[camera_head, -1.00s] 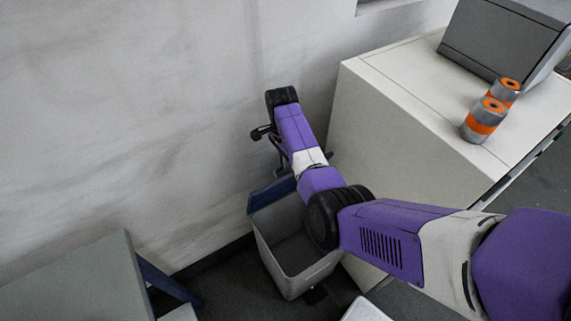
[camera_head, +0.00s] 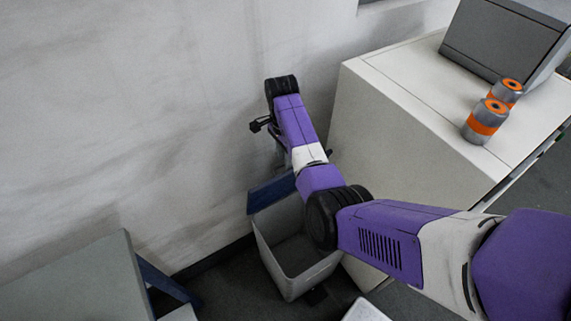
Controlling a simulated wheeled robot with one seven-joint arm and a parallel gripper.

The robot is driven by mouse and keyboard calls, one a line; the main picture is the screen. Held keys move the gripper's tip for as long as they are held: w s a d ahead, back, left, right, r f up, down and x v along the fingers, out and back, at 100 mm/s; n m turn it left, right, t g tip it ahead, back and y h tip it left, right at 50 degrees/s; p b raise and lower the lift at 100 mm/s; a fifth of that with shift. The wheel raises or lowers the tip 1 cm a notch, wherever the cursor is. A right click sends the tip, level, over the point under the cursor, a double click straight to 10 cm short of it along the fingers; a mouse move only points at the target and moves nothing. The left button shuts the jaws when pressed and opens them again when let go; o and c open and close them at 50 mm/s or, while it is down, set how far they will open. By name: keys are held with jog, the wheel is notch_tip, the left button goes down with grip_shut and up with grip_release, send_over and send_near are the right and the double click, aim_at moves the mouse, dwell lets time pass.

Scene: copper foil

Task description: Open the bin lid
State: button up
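The bin (camera_head: 287,277) is a grey, open-topped box on the floor between the wall and the white cabinet. Its blue lid (camera_head: 268,193) stands raised at the back, on the wall side, and the inside of the bin shows. My purple arm crosses over the bin's right part and hides some of the lid. My gripper (camera_head: 262,124) is beyond the lid, near the wall and above it, apart from the lid as far as I can see. Only a small dark part of the gripper shows, so its fingers cannot be made out.
A white cabinet (camera_head: 400,140) stands close on the right, with orange-and-grey cans (camera_head: 485,121) and a grey box-like device (camera_head: 500,40) on top. A grey table (camera_head: 75,285) with a blue leg is at the lower left. The wall is close behind the bin.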

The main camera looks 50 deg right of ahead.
jog(key=shift+w+r, duration=0.1)
jog(key=shift+r, duration=1.95)
jog(key=shift+d, duration=0.1)
jog(key=shift+c, duration=1.3)
jog(key=d, duration=0.1)
jog(key=d+b, duration=0.2)
jog(key=shift+s+d+f+t+h, duration=0.2)
jog(key=shift+s+f+t+h, duration=0.1)
jog(key=shift+s, duration=0.05)
grip_shut()
jog(key=w+a+r+n+t+b, duration=0.1)
jog(key=w+a+r+n, duration=0.15)
jog(key=n, duration=0.65)
jog(key=w+a+r+n+t+b, duration=0.1)
jog(key=w+r+n+t, duration=0.15)
jog(key=n, duration=0.65)
jog(key=x, duration=1)
jog(key=shift+d+f+g, duration=0.35)
jog(key=shift+d+f, duration=0.05)
jog(key=shift+d, duration=0.05)
